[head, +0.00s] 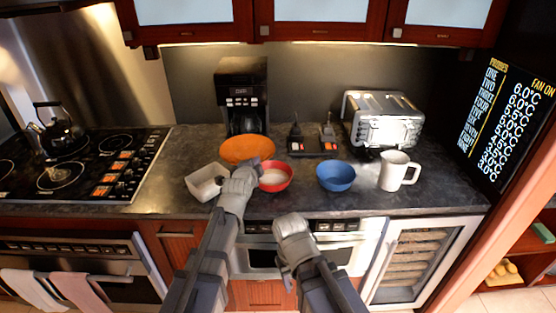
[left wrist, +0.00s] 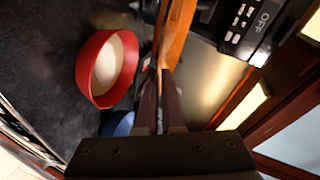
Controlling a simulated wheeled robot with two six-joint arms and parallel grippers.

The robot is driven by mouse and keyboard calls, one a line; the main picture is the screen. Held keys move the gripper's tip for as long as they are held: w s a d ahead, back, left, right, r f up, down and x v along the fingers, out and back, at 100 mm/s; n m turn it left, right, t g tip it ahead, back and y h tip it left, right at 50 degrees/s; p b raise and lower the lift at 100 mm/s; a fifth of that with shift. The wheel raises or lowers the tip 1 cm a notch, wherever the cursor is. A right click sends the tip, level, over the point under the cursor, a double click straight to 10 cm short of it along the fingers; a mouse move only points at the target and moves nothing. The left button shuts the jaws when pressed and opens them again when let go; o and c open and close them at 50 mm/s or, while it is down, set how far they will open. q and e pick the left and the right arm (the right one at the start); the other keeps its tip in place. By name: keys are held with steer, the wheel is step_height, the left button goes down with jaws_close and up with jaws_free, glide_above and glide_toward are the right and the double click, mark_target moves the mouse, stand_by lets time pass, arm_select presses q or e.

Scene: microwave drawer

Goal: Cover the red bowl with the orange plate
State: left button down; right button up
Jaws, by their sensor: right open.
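The orange plate (head: 240,149) is at the back left of the counter, in front of the coffee maker. My left gripper (head: 243,170) is at its near edge; in the left wrist view the fingers (left wrist: 160,85) are close together on the plate's rim (left wrist: 178,35), which shows edge-on. I cannot tell whether the plate is off the counter. The red bowl (head: 277,187), pale inside, stands upright and uncovered just right of my left gripper; it also shows in the left wrist view (left wrist: 128,72). My right gripper (head: 291,223) is open and empty, low in front of the counter edge.
A white square bowl (head: 200,188) is left of my left gripper. A blue bowl (head: 336,184) and a white mug (head: 391,175) stand to the right. The coffee maker (head: 232,93) and toaster (head: 385,130) are behind. A stove (head: 130,175) is at left.

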arm_select(q)
steer(key=s+d+r+m+h, duration=0.1)
steer(key=s+d, duration=0.2)
steer(key=d, duration=0.4)
steer(key=shift+d+r+m+g+h+p, duration=0.3)
steer(key=shift+d+p, duration=0.05)
steer(key=shift+p, duration=0.1)
steer(key=shift+s+f, duration=0.1)
steer(key=shift+s, duration=0.05)
step_height(320, 180, down, 7)
steer(key=b, duration=0.7)
steer(key=shift+f+b, duration=0.75)
steer(key=shift+b, duration=0.1)
stand_by(1.7)
steer(key=c, duration=1)
jaws_free()
steer(key=shift+s, duration=0.1)
